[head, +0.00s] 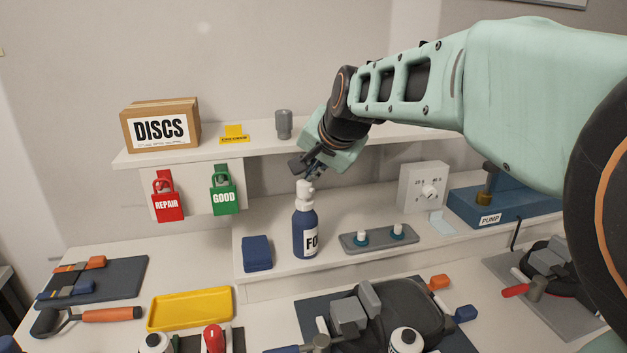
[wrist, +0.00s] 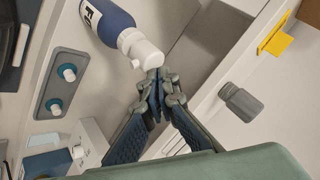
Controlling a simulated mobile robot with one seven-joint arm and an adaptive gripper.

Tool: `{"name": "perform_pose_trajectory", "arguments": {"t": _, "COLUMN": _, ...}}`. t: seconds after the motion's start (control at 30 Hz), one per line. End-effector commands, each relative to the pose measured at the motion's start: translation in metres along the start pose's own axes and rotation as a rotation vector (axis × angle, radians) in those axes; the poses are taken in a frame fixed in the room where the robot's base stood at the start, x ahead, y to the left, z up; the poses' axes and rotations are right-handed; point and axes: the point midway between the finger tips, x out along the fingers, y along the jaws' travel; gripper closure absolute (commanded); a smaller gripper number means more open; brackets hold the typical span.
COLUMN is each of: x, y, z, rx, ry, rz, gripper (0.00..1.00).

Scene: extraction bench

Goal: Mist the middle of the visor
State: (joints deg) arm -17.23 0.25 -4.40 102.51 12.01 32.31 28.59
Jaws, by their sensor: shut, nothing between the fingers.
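A blue spray bottle (head: 305,230) with a white pump head stands upright on the lower shelf; its label is partly visible. My gripper (head: 308,167) is just above the bottle's white head, pointing down towards it. In the wrist view the bottle (wrist: 108,18) lies at the top, with its white nozzle right at my fingertips (wrist: 155,88). The fingers are together and empty; I cannot tell if they touch the nozzle. A dark, rounded piece of gear (head: 415,318) lies on the bench in front, under grey blocks; I cannot make out for certain which thing is the visor.
A blue block (head: 257,253) stands left of the bottle, and a grey plate (head: 375,241) with two knobs right of it. The upper shelf (head: 235,146) holds a DISCS box (head: 160,125) and a grey cup (head: 284,124). A yellow tray (head: 190,309) lies front left.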

Motion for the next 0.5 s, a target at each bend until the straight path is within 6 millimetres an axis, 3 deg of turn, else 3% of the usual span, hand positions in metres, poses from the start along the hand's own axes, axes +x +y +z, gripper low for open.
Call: {"name": "perform_pose_trajectory", "arguments": {"t": 0.5, "x": 0.0046, "y": 0.0034, "z": 0.0035, "rx": 0.0, "ry": -0.001, "rz": 0.001, "gripper": 1.0}}
